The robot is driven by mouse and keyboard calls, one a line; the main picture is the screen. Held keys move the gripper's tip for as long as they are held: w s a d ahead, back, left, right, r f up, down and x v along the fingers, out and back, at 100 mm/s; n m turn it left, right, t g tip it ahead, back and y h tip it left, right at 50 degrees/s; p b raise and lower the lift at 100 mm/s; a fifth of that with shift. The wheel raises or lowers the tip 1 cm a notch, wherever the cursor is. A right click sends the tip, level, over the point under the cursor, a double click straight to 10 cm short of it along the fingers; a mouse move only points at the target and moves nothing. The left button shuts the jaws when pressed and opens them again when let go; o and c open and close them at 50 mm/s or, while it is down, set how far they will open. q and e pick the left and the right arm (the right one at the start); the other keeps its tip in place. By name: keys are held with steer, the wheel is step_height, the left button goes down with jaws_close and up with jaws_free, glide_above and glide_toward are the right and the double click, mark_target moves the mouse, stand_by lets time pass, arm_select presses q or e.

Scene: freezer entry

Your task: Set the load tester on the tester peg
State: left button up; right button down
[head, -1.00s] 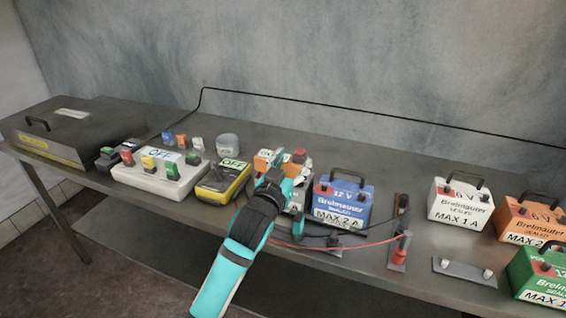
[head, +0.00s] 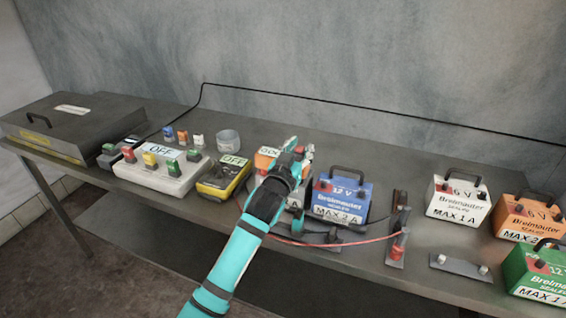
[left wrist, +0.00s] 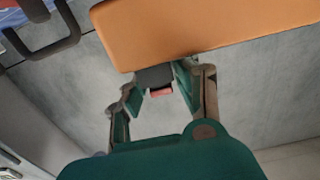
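An orange box (head: 266,157) with a light readout, seemingly the load tester, stands left of the blue 12 V battery (head: 340,194). My left gripper (head: 293,148) is just above it and hides much of it. In the left wrist view the orange box (left wrist: 200,27) fills the top. A dark stub (left wrist: 154,77) with a red end stands out from it between my left fingertips, which look spread around it. I cannot clearly see contact. The tester peg is not clearly visible; it may be hidden by my gripper. My right gripper is not in view.
A yellow meter (head: 224,176) reading OFF and a white switch panel (head: 160,174) stand left. White (head: 457,200), orange (head: 527,217) and green batteries stand far right. A dark case (head: 70,128) is far left.

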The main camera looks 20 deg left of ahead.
arm_select(q)
jaws_close()
steer(key=shift+r, duration=0.15)
steer(key=shift+r, duration=0.1)
steer(key=shift+r, duration=0.5)
steer(key=shift+s+r+b, duration=0.2)
steer(key=shift+r+b, duration=0.1)
steer(key=shift+r, duration=0.25)
steer(key=shift+s+r+b, duration=0.15)
steer(key=shift+r+b, duration=0.1)
steer(key=shift+r, duration=0.3)
steer(key=s+r+p, duration=0.1)
steer(key=s+r, duration=0.1)
steer(key=s, duration=0.5)
steer(key=s+r+p, duration=0.1)
steer(key=s+r, duration=0.2)
steer(key=s, duration=0.5)
steer(key=shift+s+d+r, duration=0.15)
steer(key=shift+d+r, duration=0.05)
steer(key=shift+r, duration=0.1)
